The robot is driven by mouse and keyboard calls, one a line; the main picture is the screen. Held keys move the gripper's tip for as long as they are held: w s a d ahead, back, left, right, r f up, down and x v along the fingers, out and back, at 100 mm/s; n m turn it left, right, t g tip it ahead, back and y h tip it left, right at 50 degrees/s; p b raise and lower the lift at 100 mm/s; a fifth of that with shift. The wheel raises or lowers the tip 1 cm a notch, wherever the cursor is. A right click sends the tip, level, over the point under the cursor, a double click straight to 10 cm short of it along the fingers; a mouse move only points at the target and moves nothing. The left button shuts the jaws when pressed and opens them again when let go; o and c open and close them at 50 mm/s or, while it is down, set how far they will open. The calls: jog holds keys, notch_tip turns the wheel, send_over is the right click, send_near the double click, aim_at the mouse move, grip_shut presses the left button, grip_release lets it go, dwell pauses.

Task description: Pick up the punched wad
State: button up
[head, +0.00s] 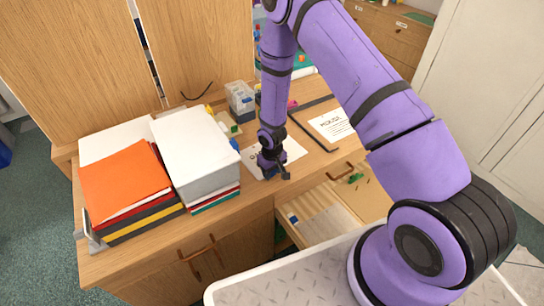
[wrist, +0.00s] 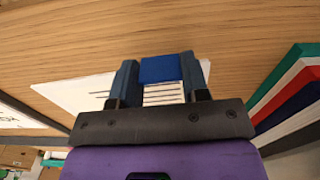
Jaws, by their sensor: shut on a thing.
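My gripper (wrist: 160,80) points down over the desk and is shut on a small blue block (wrist: 160,68), which sits between the fingertips in the wrist view. A white sheet with printed lines (wrist: 75,92) lies flat on the desk below it; it also shows beside my gripper (head: 271,172) in the head view (head: 291,150). I cannot tell whether the block touches the sheet. A thick white paper stack (head: 190,140) lies on binders left of my gripper. No punch holes show on any paper, so I cannot tell which is the punched wad.
An orange folder (head: 122,182) tops another binder pile at the left. Clear containers (head: 240,97) stand behind my gripper. A second printed sheet (head: 331,124) lies to the right. An open drawer (head: 322,222) holds small items below the desk edge.

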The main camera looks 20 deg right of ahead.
jog(key=shift+r, duration=0.7)
notch_tip(320, 180, up, 2)
jog(key=shift+r, duration=0.1)
jog(key=s+d, duration=0.3)
jog(key=s, duration=0.4)
jog(key=s+d+r, duration=0.1)
jog(key=s+d, duration=0.3)
jog(key=s, duration=0.3)
jog(key=shift+d+r, duration=0.2)
jog(key=shift+d, duration=0.05)
jog(key=shift+s, duration=0.1)
